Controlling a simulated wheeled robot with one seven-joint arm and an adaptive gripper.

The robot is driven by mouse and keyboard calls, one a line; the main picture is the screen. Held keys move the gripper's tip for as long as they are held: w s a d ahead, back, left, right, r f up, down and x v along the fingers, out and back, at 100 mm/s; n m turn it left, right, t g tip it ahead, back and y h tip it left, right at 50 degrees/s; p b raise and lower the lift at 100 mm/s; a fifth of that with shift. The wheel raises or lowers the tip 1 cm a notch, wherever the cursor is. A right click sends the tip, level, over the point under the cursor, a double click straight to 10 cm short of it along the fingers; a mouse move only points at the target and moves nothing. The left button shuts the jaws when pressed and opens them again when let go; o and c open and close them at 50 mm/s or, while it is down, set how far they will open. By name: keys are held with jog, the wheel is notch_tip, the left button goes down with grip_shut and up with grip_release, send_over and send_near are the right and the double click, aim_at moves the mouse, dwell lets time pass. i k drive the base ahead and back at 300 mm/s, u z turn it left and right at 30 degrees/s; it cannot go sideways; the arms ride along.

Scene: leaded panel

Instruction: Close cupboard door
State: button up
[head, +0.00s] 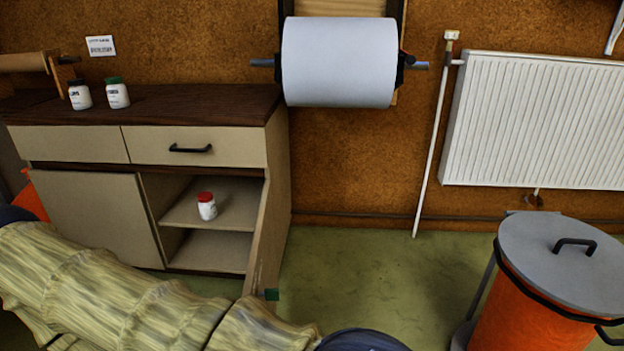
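The cupboard (282,170) stands against the wall at the left, with a dark wooden top. Its right door (262,240) stands wide open, swung out toward me and seen nearly edge-on. The opening shows shelves, with a red-lidded white jar (207,207) on the upper one. The left door (95,215) is shut. A small dark green piece (271,294) shows at the open door's lower outer edge; I cannot tell what it is. My arm, in a yellowish sleeve, crosses the lower left in front of the cupboard and partly covers its lower part. My gripper is out of view.
Two jars (117,93) stand on the cupboard top. A drawer with a black handle (190,149) is above the opening. A paper roll (338,62) and a radiator (540,120) are on the wall. An orange bin (530,310) stands right; green floor (370,265) between is clear.

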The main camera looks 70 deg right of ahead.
aim_at(263, 269)
jog(key=k, duration=0.75)
jog(key=z, duration=1.6)
jog(key=i, duration=1)
jog(key=u, duration=0.05)
jog(key=k, duration=1)
jog(key=z, duration=0.4)
